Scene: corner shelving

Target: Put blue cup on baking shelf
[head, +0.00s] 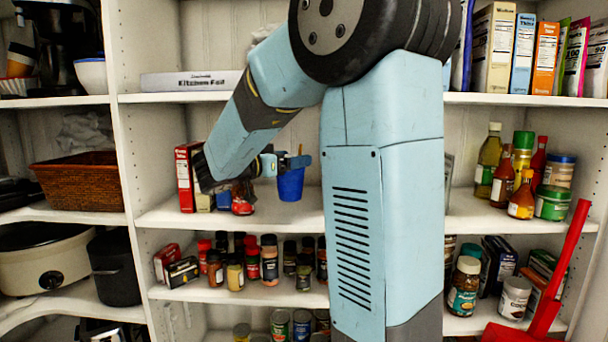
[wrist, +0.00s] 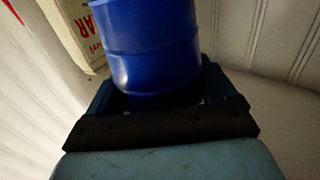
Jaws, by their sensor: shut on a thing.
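The blue cup (head: 291,185) is upright in the middle bay in the head view, over the shelf (head: 270,219) that holds a red box and smaller packages. I cannot tell whether its base touches that shelf. No label marks which shelf is the baking shelf. My gripper (head: 283,164) is shut on the cup near its rim. In the wrist view the cup (wrist: 152,48) fills the space between my gripper's fingers (wrist: 158,95). My own arm hides the right part of this shelf in the head view.
A red box (head: 185,178) and a red item (head: 242,198) stand left of the cup. A box lettered "AR" (wrist: 101,33) is close to the cup in the wrist view. Several spice jars (head: 269,260) stand below; bottles (head: 489,160) stand right. A kitchen foil box (head: 190,82) lies above.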

